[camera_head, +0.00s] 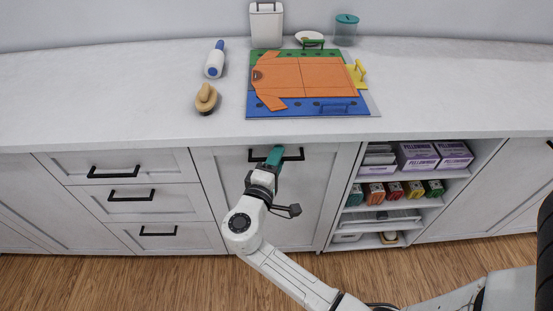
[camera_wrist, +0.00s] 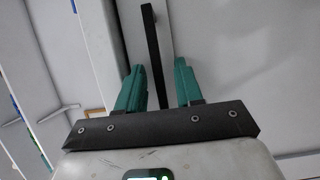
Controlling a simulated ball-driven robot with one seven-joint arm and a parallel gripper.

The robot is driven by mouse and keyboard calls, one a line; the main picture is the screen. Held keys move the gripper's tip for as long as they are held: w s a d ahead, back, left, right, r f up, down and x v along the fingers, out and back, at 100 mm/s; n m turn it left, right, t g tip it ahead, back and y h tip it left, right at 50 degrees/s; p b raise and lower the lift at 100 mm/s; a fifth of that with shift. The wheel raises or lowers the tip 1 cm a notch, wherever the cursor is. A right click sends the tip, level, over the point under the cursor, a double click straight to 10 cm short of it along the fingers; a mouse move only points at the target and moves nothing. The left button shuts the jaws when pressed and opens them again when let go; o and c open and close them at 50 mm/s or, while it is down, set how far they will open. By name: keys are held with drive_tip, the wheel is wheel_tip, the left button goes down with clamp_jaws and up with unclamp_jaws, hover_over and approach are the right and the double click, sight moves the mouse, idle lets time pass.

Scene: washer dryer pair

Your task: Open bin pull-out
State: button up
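The bin pull-out is most likely the tall white panel front (camera_head: 312,195) below the counter, and it looks closed. Its black bar handle (camera_head: 293,155) is near the panel's top edge. My gripper (camera_head: 274,154) is at this handle and covers its middle. In the wrist view the two teal fingers of my gripper (camera_wrist: 159,68) are apart. The black handle (camera_wrist: 151,45) runs through the gap between them, nearer the left finger. I cannot tell whether a finger touches it.
Three drawers (camera_head: 138,195) with black handles are to the left. An open shelf (camera_head: 392,215) with boxes is to the right. The counter (camera_head: 150,100) above holds a brush (camera_head: 206,98), a bottle (camera_head: 214,62) and a folding board (camera_head: 350,106). Wooden floor (camera_head: 120,280) lies in front.

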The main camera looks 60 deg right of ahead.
drive_tip(key=shift+c, duration=0.5)
clamp_jaws()
